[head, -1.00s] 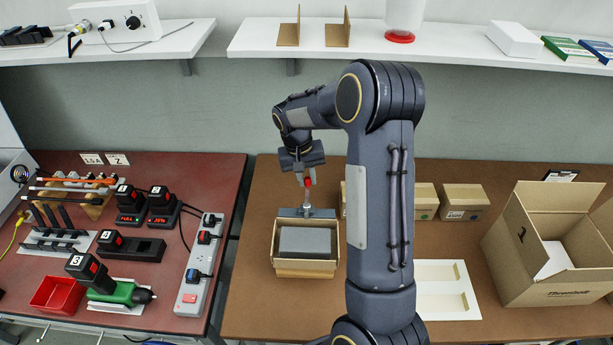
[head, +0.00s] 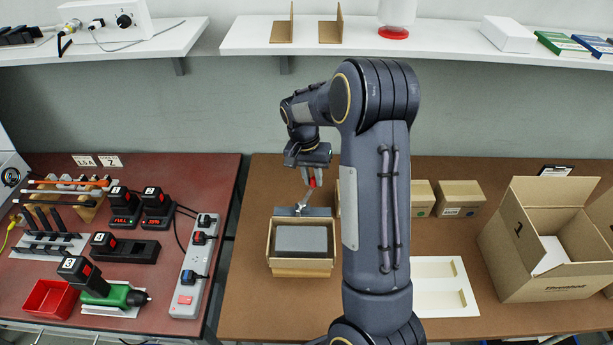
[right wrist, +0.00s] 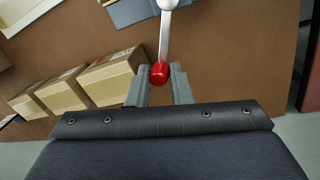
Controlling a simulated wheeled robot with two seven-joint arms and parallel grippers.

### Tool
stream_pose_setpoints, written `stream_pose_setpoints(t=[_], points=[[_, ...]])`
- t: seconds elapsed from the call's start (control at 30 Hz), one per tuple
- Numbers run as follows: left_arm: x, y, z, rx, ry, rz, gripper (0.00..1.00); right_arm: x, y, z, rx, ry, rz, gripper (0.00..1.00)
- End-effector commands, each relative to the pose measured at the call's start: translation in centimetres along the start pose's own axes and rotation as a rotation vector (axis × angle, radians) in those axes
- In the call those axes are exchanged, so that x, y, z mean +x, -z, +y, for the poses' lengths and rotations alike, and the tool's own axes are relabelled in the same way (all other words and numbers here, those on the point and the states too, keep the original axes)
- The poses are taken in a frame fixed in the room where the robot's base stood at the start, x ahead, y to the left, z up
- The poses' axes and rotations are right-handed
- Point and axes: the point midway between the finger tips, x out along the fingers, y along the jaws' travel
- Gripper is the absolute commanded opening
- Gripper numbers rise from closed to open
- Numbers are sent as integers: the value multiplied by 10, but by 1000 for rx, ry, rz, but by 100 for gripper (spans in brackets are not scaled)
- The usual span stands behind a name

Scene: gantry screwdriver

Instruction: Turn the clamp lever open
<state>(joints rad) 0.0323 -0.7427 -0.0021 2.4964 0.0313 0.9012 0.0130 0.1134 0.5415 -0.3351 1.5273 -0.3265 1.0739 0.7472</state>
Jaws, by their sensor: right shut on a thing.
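The clamp lever (head: 306,200) is a thin metal arm with a red knob at its end. It rises from a grey clamp plate (head: 318,212) at the back of an open cardboard box (head: 303,268) that holds a grey block (head: 302,239). In the head view the lever leans to the right. My right gripper (head: 311,182) is above the clamp, shut on the red knob. In the right wrist view the red knob (right wrist: 159,73) sits between the two fingertips, with the metal lever (right wrist: 166,35) running away from it. My left gripper is not in view.
Small cardboard boxes (head: 459,198) stand behind my arm. A large open carton (head: 545,245) is at the right, near a white tray (head: 440,285). A red-brown table (head: 150,245) at the left holds a power strip (head: 193,268) and a green screwdriver (head: 118,294). Shelves (head: 440,42) hang above.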

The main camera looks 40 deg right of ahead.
Motion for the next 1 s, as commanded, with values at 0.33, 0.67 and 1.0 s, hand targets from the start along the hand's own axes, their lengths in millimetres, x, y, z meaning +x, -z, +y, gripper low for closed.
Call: stream_pose_setpoints(t=[0.33,0.67,1.0], points=[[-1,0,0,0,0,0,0,2,-6,22,326,0,-51,0],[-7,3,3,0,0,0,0,4,-18,40,636,0,-100,0],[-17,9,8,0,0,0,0,5,-34,52,924,1,-147,0]])
